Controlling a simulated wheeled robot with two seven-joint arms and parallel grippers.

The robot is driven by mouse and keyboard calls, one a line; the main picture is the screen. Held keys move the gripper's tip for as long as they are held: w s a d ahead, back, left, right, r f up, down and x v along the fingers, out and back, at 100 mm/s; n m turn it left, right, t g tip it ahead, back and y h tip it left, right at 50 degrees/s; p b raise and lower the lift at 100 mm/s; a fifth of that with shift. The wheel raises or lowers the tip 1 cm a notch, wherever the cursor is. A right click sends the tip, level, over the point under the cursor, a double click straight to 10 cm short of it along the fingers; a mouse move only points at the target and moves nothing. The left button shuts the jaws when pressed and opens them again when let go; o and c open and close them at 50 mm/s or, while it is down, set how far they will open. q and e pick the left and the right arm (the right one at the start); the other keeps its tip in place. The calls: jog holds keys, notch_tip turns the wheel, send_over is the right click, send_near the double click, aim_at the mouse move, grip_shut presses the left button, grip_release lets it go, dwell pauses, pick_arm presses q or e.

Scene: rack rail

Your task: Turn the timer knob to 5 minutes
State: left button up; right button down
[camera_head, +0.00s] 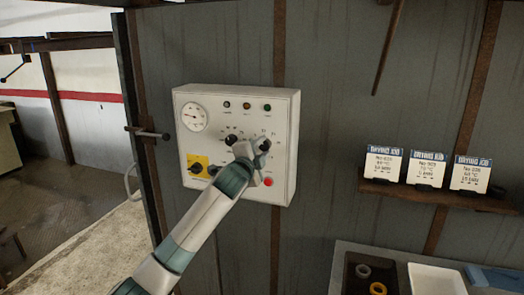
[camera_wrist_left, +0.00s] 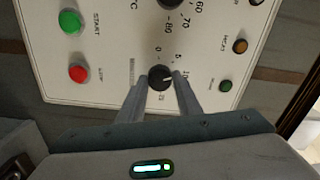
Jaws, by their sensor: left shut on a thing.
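The timer knob (camera_wrist_left: 160,77) is a small black dial with a white mark, on the pale control panel (camera_head: 205,93). Numbers from 0, 5 and 10 upward run around it. The mark points right in the wrist view; I cannot read which number it meets. My left gripper (camera_head: 257,148) has come to the knob from the front. In the left wrist view its two fingers (camera_wrist_left: 160,83) are closed on either side of the knob. In the head view the gripper partly hides the knob (camera_head: 265,145).
Beside the timer are a temperature knob (camera_head: 230,140), a red stop button (camera_wrist_left: 78,73) and a green start button (camera_wrist_left: 70,20). A yellow switch plate (camera_head: 191,160) is lower left. A shelf (camera_head: 430,195) with three job cards and a parts tray (camera_head: 345,250) stand right.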

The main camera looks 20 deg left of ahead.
pick_arm(q)
jog(key=n, duration=0.4)
jog(key=shift+n+b, duration=0.3)
jog(key=shift+n, duration=0.6)
jog(key=o, duration=1)
jog(key=shift+o, duration=0.2)
jog(key=shift+s, duration=0.15)
